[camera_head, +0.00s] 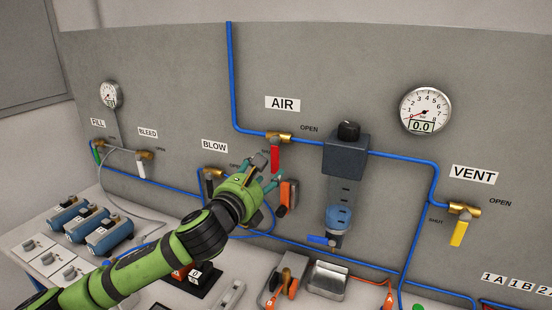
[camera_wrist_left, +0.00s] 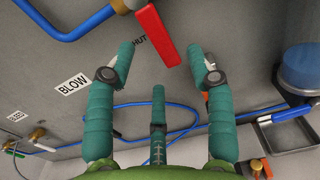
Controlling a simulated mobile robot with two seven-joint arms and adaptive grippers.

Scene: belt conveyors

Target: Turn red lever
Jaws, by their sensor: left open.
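The red lever (camera_head: 275,158) hangs straight down from a brass valve (camera_head: 279,137) on the blue pipe, under the AIR label (camera_head: 282,104). An OPEN mark is to the valve's upper right. My left gripper (camera_head: 268,172) is open and empty, just below and in front of the lever. In the left wrist view the red lever (camera_wrist_left: 156,36) appears between and beyond the tips of the spread green fingers, apart from both. A partly covered SHUT mark (camera_wrist_left: 138,42) is beside the lever. My right gripper is not in view.
An orange-and-grey item (camera_head: 287,196) is close to the right of my gripper. A regulator with a blue bowl (camera_head: 340,217) stands further right. The BLOW valve with a black handle (camera_head: 211,180) is to the left. Blue pipes cross the grey panel.

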